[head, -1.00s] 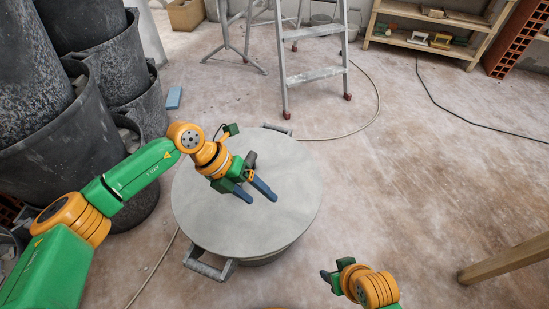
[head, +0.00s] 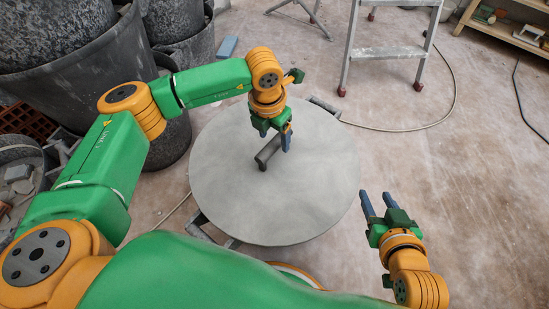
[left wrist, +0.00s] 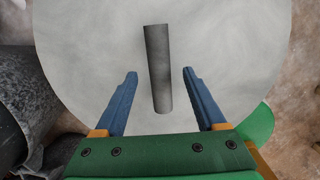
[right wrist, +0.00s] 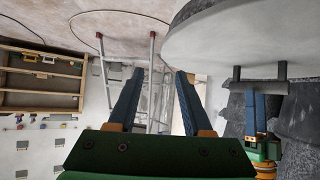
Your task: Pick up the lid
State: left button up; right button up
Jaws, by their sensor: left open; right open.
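The lid (head: 315,190) is a large round grey disc lying level on a container, with a dark bar handle (head: 268,152) at its middle. The lid also fills much of the left wrist view (left wrist: 230,60), where the handle (left wrist: 158,70) shows between and ahead of the fingers. My left gripper (head: 276,142) is open above the lid at the handle; no grip on it shows. My right gripper (head: 377,205) is open and empty beside the lid's right edge. In the right wrist view the lid's edge (right wrist: 230,30) is at the upper right.
Large dark buckets (head: 60,65) stand at the left, one with rubble. A stepladder (head: 392,52) stands behind the lid, with a cable (head: 440,110) on the floor near it. A wooden shelf (head: 500,25) is at the far right.

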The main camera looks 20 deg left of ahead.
aim_at(274, 142)
pick_arm(q)
notch_tip(274, 142, down, 4)
jog(key=shift+w+r+b, duration=0.1)
jog(key=shift+r+b, duration=0.15)
jog(key=shift+b, duration=0.45)
grip_shut()
pick_arm(e)
jog(key=w+a+r+t+y, duration=0.1)
jog(key=w+r+t, duration=0.3)
jog(key=r, duration=0.6)
jog(key=shift+a+n+t+y, duration=0.35)
jog(key=shift+a+t, duration=0.2)
jog(key=shift+t, duration=0.55)
